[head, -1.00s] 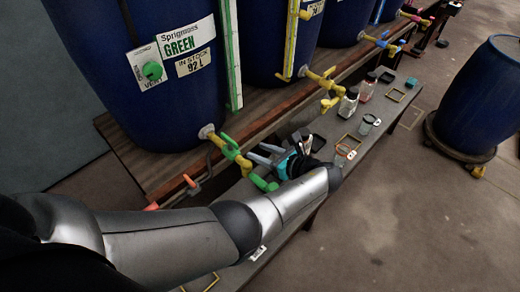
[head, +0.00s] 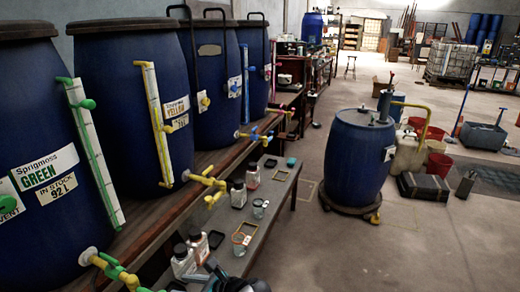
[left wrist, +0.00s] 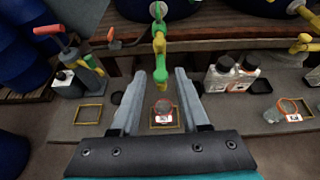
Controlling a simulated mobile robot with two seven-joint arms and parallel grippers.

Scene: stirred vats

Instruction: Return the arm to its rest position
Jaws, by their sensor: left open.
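My left gripper (left wrist: 157,73) is open in the left wrist view, its two grey fingers apart with nothing gripped. Beyond and between the fingers, a small glass jar (left wrist: 164,107) stands inside a yellow frame on the bench, apart from them. The green-handled yellow tap (left wrist: 160,48) hangs above the jar. The green-labelled blue vat (head: 40,125) stands at the left. My right gripper is not seen.
The low bench (head: 272,200) carries bottles (head: 184,262), another jar (head: 259,209) and empty frames. More blue vats (head: 140,85) line the wooden shelf. A blue barrel (head: 357,155) stands on the floor to the right, with open floor (head: 350,250) before it.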

